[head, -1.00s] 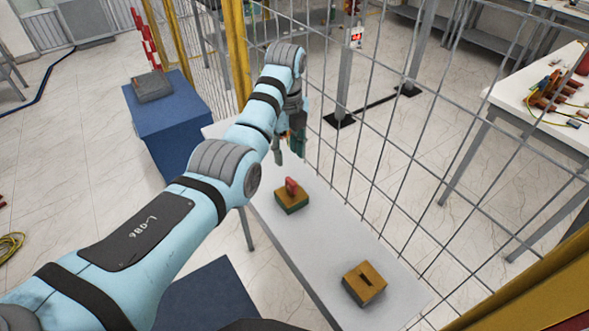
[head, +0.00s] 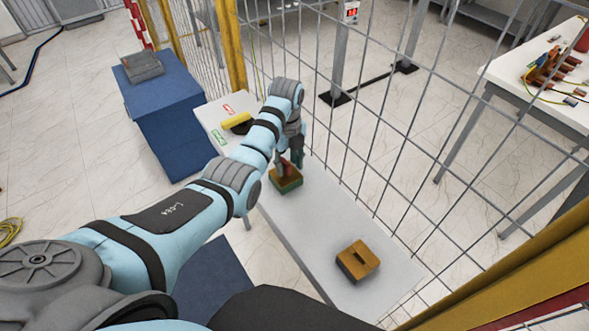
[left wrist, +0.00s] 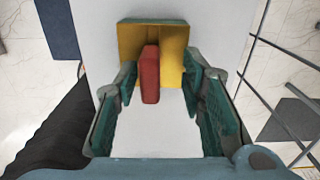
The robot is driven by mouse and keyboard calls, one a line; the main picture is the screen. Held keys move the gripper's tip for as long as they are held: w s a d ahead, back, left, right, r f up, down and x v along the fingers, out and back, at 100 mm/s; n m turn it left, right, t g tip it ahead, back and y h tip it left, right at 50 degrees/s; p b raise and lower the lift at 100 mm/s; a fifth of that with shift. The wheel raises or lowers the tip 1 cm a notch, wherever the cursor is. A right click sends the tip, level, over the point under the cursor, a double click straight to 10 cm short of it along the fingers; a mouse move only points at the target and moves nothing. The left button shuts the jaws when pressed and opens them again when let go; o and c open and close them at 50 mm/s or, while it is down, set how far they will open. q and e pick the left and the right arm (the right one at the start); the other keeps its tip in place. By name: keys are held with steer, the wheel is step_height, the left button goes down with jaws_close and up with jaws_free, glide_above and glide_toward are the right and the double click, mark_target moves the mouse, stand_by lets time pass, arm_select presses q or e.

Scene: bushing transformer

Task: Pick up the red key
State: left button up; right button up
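The red key (left wrist: 150,74) stands upright in a yellow-topped block with green sides (left wrist: 137,29) on the white table. In the left wrist view the key lies between the two fingers of my left gripper (left wrist: 158,85), with a gap on each side. The fingers are open and point at the block. In the head view the left gripper (head: 291,158) is just above the block (head: 287,185), and partly hides the key (head: 284,168). My right gripper is not in view.
A second block with a slot (head: 358,262) sits nearer on the white table (head: 315,215). A yellow-handled item (head: 237,121) and small red and green labels lie at the far end. A wire mesh fence (head: 375,150) runs along the table's right side.

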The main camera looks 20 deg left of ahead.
arm_select(q)
steer(key=shift+s+d, duration=0.1)
steer(key=shift+s, duration=0.05)
steer(key=shift+s+r, duration=0.1)
steer(key=shift+s, duration=0.1)
steer(key=shift+c, duration=1.2)
steer(key=shift+s+a, duration=0.1)
steer(key=shift+a, duration=0.5)
jaws_close()
steer(key=shift+d, duration=0.15)
